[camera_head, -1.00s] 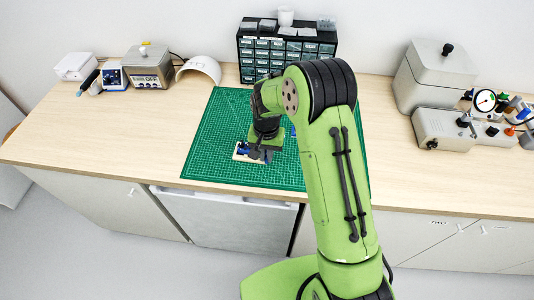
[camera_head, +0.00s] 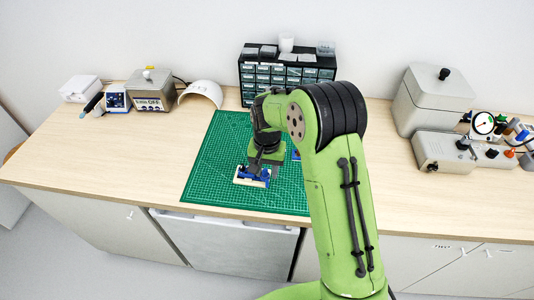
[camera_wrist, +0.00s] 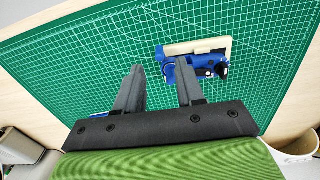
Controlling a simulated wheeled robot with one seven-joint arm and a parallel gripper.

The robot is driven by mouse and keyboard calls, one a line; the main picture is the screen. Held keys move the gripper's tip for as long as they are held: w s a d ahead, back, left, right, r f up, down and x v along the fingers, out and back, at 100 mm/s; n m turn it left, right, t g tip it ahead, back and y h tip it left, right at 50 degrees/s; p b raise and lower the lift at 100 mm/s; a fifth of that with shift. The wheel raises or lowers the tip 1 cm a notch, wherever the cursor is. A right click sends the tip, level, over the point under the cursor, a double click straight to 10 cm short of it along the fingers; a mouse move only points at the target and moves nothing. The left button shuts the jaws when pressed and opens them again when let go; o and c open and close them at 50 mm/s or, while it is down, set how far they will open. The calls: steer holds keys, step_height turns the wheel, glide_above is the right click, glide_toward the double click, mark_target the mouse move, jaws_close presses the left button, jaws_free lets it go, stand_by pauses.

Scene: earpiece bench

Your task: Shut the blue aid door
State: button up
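The blue aid (camera_head: 250,177) lies on a cream block on the green mat, near the mat's front edge. In the wrist view the blue aid (camera_wrist: 204,66) is at upper right, in front of the cream block (camera_wrist: 197,46). A small blue part sticks out at its left end; I cannot tell surely whether this is the door. My gripper (camera_head: 264,172) is low over the mat beside the aid. The right fingertip is close to the aid's left end; contact is unclear.
Another blue item (camera_head: 296,155) lies on the mat, partly hidden by my arm. A drawer cabinet (camera_head: 288,75) stands behind the mat. Grey devices (camera_head: 435,95) stand at right, and small instruments (camera_head: 150,92) at left. The mat's left part is clear.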

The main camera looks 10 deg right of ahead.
mark_target(267, 180)
step_height(267, 180, up, 12)
steer(key=shift+f+p, duration=0.15)
steer(key=shift+p, duration=0.25)
steer(key=s+d+r+n+t, duration=0.2)
steer(key=s+d+r, duration=0.1)
steer(key=s+r, duration=0.7)
steer(key=s+d+n+t, duration=0.1)
steer(key=s, duration=0.7)
steer(key=s+d+n+t, duration=0.1)
steer(key=s+t, duration=0.1)
steer(key=s, duration=0.6)
steer(key=shift+s+d+f+t, duration=0.15)
steer(key=shift+s+d+t, duration=0.15)
steer(key=shift+s, duration=0.1)
